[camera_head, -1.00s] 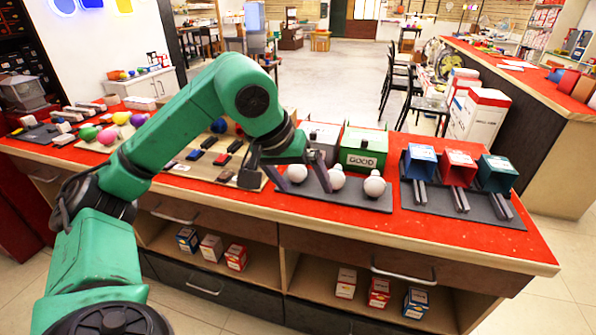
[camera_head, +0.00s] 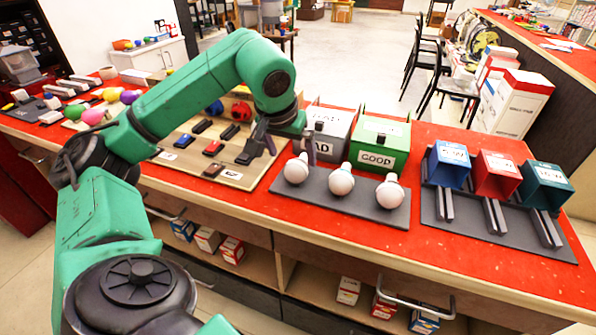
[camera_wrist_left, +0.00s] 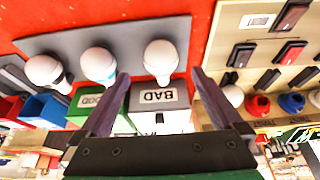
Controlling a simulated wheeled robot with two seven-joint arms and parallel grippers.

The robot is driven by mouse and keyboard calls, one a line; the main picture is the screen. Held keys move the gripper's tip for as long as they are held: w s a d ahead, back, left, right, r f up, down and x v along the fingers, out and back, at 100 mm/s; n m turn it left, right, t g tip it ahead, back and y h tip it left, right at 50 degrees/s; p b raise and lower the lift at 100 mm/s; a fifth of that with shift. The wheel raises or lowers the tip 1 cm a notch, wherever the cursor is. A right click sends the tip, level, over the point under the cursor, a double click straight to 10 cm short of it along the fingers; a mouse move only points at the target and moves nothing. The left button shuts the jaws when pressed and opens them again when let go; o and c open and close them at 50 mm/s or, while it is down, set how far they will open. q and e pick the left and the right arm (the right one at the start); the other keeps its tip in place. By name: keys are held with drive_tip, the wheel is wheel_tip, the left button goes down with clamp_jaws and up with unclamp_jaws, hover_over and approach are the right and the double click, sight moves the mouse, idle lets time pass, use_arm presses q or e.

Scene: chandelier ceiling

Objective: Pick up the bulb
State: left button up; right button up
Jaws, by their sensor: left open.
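Three white round bulbs stand in a row on a dark grey tray (camera_head: 317,184): the left bulb (camera_head: 296,169), middle bulb (camera_head: 341,181) and right bulb (camera_head: 390,192). My left gripper (camera_head: 290,152) is open and empty, just behind and above the left bulb in the head view. In the left wrist view the open fingers (camera_wrist_left: 160,76) point toward this same bulb (camera_wrist_left: 160,60), which shows between the fingertips, apart from them. The middle bulb (camera_wrist_left: 98,65) and right bulb (camera_wrist_left: 44,69) are left of the fingers there. My right gripper is not in view.
Behind the tray stand a grey BAD box (camera_head: 333,143) and a green GOOD box (camera_head: 383,140). Blue (camera_head: 448,163), red (camera_head: 496,173) and teal (camera_head: 546,184) boxes stand right. A board with switches (camera_head: 241,178) lies left. The red counter's (camera_head: 400,240) front strip is clear.

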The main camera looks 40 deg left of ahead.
sight(295, 164)
use_arm(q)
drive_tip(key=x, duration=0.7)
drive_tip(key=shift+w+a+f, duration=0.1)
drive_tip(key=shift+w+a, duration=0.05)
drive_tip(key=shift+w, duration=0.05)
drive_tip(key=shift+s, duration=0.1)
drive_tip(key=c, duration=1.2)
drive_tip(key=shift+c, duration=0.6)
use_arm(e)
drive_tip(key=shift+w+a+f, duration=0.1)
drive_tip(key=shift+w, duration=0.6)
